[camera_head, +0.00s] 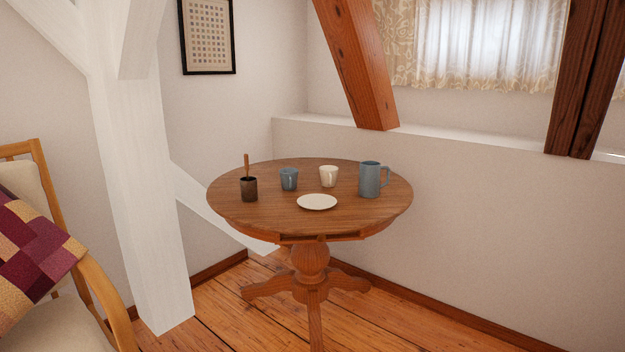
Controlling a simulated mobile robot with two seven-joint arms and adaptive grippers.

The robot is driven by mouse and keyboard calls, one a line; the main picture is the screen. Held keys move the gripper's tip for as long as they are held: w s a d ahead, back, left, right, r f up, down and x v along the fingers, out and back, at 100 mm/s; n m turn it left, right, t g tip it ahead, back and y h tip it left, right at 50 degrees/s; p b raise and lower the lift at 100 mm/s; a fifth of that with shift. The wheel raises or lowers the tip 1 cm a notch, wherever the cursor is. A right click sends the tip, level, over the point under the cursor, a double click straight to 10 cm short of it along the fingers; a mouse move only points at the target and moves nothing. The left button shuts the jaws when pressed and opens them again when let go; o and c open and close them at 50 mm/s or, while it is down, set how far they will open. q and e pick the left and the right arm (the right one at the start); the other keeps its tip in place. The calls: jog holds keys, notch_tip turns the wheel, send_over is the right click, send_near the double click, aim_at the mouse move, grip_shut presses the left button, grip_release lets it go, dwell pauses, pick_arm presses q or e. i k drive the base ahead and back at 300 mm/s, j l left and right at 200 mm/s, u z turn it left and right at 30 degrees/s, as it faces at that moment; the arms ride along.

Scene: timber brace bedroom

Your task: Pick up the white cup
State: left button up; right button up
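The white cup (328,177) stands upright on the round wooden table (270,216), towards its back. It is between a blue cup (289,180) on its left and a blue pitcher (370,180) on its right. A white plate (317,202) lies in front of it. Neither of my grippers shows in the head view.
A dark pot (249,190) with a brown stick in it stands at the table's left. A white timber post (140,190) rises left of the table, with an armchair (95,290) further left. A wall ledge (450,142) runs behind. Wooden floor (400,325) is clear at the front right.

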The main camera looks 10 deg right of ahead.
aim_at(328, 173)
jog(key=i+l+z, duration=0.15)
jog(key=i+l, duration=0.35)
jog(key=i+l+z, duration=0.15)
jog(key=i+l, duration=0.25)
jog(key=i, duration=0.3)
